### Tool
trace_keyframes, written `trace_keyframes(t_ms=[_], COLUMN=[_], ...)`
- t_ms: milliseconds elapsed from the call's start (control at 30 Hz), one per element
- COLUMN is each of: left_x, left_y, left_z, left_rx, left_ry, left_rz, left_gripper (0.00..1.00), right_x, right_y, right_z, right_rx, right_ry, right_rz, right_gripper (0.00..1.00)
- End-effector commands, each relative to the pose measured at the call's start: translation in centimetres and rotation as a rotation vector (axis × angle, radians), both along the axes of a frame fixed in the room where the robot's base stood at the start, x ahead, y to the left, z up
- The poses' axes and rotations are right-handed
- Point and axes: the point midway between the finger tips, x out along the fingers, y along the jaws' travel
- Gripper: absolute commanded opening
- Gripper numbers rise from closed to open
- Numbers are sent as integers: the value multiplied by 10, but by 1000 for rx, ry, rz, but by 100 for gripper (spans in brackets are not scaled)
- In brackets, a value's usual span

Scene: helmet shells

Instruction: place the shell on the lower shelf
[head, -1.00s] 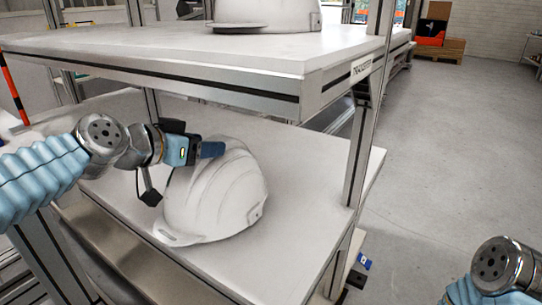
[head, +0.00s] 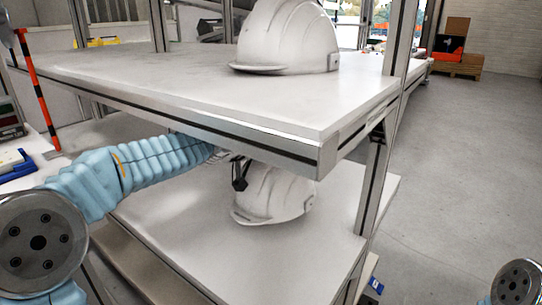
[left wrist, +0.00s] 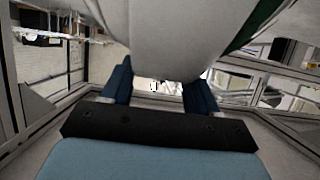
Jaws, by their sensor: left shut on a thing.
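The white helmet shell (head: 272,196) is at the lower shelf (head: 215,240), under the front edge of the upper shelf, which hides its top. It looks roughly upright; I cannot tell whether it touches the shelf. My left arm reaches in below the upper shelf, and my left gripper is largely hidden there in the head view. In the left wrist view, the two blue fingers of my left gripper (left wrist: 158,76) are shut on the pale shell (left wrist: 165,30), which fills the top middle. My right gripper is out of view; only part of my right arm shows at bottom right.
A second white helmet (head: 287,40) stands on the upper shelf (head: 190,80). A metal post (head: 378,165) rises to the right of the shell. The lower shelf is bare in front of the shell. Open floor lies to the right.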

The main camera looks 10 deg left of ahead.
Motion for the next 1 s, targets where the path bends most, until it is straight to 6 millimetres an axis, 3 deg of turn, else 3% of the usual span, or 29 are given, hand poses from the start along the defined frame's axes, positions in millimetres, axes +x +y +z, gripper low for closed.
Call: trace_keyframes(t_ms=[200, 600, 633, 800, 1000], left_x=[0, 0, 0, 0, 0], left_y=[0, 0, 0, 0, 0], left_z=[-32, -37, -38, -37, -37], left_rx=[-2, 0, 0, 0, 0], left_ry=[1, -2, 0, 1, 1], left_rz=[1, 1, 0, 0, 0], left_gripper=[0, 0, 61, 85, 85], right_x=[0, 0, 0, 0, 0], right_y=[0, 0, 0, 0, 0], right_z=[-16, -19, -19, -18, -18], right_rx=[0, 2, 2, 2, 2], right_ry=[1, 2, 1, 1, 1], right_rz=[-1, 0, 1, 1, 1], right_gripper=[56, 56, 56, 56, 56])
